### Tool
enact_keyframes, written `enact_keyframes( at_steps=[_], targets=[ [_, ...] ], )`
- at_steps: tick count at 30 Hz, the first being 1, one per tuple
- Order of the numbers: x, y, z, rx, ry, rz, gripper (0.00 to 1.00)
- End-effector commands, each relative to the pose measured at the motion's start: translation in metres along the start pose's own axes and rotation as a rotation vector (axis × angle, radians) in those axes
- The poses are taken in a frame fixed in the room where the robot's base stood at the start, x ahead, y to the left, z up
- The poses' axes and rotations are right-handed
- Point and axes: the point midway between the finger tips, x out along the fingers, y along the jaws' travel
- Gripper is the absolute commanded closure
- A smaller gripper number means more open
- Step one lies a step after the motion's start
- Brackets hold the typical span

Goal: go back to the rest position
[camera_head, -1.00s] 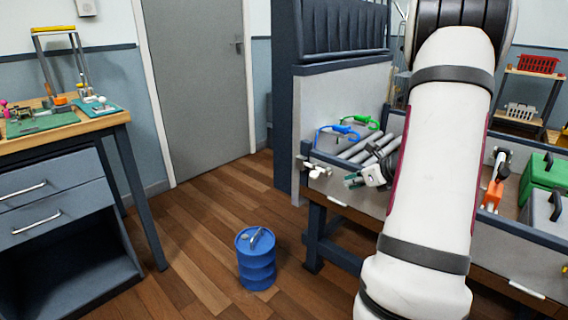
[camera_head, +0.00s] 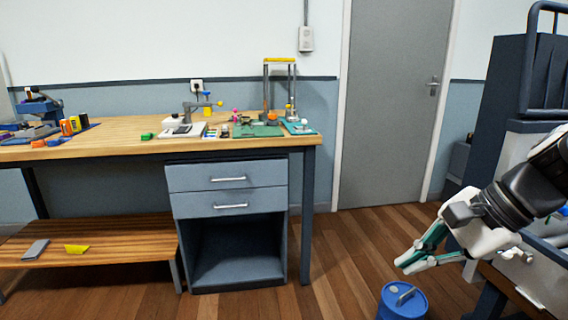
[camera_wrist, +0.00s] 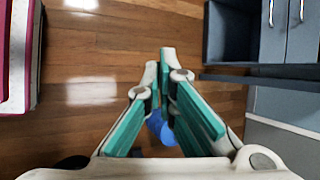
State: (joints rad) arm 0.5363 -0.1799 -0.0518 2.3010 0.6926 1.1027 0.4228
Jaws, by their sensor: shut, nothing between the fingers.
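My gripper (camera_head: 404,266) is at the lower right of the head view, with its white and teal fingers together and nothing between them. It hangs in the air, pointing left. In the wrist view my gripper (camera_wrist: 160,62) points over the wooden floor, its fingertips meeting. A blue drum (camera_head: 402,302) stands on the floor, below the fingers in the head view. Blue patches of it (camera_wrist: 160,128) show between and behind the fingers in the wrist view.
A workbench (camera_head: 110,141) with tools stands at the left, with a drawer cabinet (camera_head: 229,190) beneath. A grey door (camera_head: 392,110) is at the back. A dark-edged bin bench (camera_head: 520,297) is at the right. Floor between them is clear apart from the drum.

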Motion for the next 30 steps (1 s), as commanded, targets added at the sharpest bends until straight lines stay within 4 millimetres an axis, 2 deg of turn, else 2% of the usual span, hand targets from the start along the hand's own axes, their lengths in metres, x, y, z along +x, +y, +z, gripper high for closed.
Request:
enact_keyframes(
  at_steps=[1,3,7,12,18,21,30],
  targets=[
    [0.001,0.014,0.028,-0.134,-0.004,0.058,1.00],
    [0.000,0.039,0.057,-0.314,-0.007,0.145,1.00],
    [-0.005,0.089,0.092,-0.629,-0.006,0.299,1.00],
    [-0.017,0.139,0.107,-0.934,0.009,0.454,1.00],
    [-0.030,0.179,0.105,-1.191,0.036,0.589,1.00],
    [-0.037,0.195,0.101,-1.302,0.055,0.649,1.00],
    [-0.073,0.166,0.115,-1.312,0.089,0.621,1.00]
  ],
)
